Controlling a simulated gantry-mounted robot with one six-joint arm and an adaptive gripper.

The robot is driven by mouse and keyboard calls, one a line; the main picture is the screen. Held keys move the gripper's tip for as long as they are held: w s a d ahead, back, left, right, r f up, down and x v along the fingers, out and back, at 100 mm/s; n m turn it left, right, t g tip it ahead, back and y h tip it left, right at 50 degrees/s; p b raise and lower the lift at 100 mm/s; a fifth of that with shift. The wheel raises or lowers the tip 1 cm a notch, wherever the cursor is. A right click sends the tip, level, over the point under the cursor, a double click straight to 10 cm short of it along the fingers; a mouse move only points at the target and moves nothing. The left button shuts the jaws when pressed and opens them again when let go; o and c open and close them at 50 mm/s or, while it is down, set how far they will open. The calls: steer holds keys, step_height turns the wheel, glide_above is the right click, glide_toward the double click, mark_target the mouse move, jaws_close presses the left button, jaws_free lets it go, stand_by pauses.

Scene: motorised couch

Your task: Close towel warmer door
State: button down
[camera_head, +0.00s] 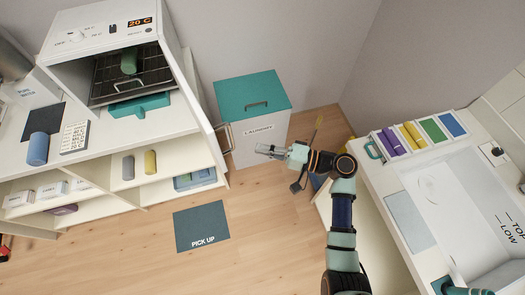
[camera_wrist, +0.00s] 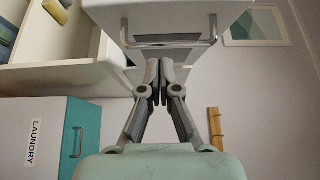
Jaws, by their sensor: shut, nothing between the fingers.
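The towel warmer (camera_head: 100,36) is a white box on the shelf unit at the upper left, showing 20 C. Its front is open, with a dark wire rack (camera_head: 130,75) and a green rolled towel (camera_head: 129,61) inside. Its white door (camera_head: 188,90) stands swung out to the right, seen nearly edge-on, with a metal handle (camera_head: 223,138) near its far end. In the wrist view the door handle (camera_wrist: 168,43) is a bar just beyond my fingertips. My gripper (camera_head: 260,149) is shut and empty, right of the door; its fingers (camera_wrist: 160,72) meet. Contact with the door cannot be told.
A white laundry bin (camera_head: 262,130) with a teal lid stands behind my gripper. A dark pick-up mat (camera_head: 202,226) lies on the floor. Open floor lies between shelf and tub.

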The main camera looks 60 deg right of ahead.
steer(key=w+a, duration=0.5)
steer(key=w, duration=0.3)
steer(key=shift+p, duration=0.3)
